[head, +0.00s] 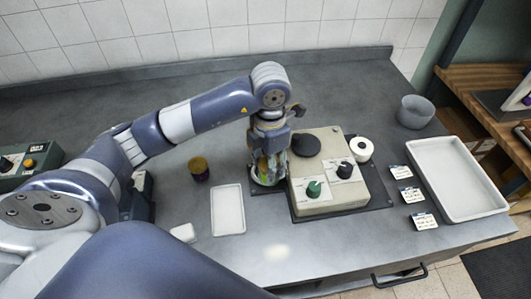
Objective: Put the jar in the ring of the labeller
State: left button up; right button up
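The labeller (330,196) is a beige box on a dark base, with a green knob, a black knob and a round black pad on top. At its left side is a ring-like seat (262,184), partly hidden by my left gripper. My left gripper (268,170) points down over this seat. A jar (263,168) with green and yellow colours shows between its fingers, low at the seat. The fingers hide much of the jar, so I cannot tell whether they press on it or whether it rests fully in the ring. My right gripper is not in view.
A dark jar with a yellowish top (199,168) stands left of the labeller, behind a white tray (228,210). A label roll (360,149), several label cards (408,195), a large white tray (483,207) and a grey bowl (415,111) are on the right. The back of the counter is clear.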

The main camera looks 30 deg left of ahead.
aim_at(265, 158)
pick_arm(q)
jog(key=w+a, duration=0.2)
jog(key=w+a+p, duration=0.1)
jog(key=w, duration=0.1)
jog(key=shift+a+f, duration=0.1)
jog(key=shift+f, duration=0.15)
jog(key=shift+f+p, duration=0.3)
jog(key=shift+p, duration=0.15)
notch_tip(265, 158, down, 3)
jog(key=shift+r+p, duration=0.1)
jog(key=shift+p, duration=0.5)
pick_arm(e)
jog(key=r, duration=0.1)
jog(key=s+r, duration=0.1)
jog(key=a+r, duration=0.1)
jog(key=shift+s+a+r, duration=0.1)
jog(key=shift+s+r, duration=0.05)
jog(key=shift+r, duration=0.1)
pick_arm(q)
jog(key=shift+f+b, duration=0.25)
jog(key=shift+b, duration=0.1)
jog(key=o, duration=1.2)
jog(key=shift+s, duration=0.1)
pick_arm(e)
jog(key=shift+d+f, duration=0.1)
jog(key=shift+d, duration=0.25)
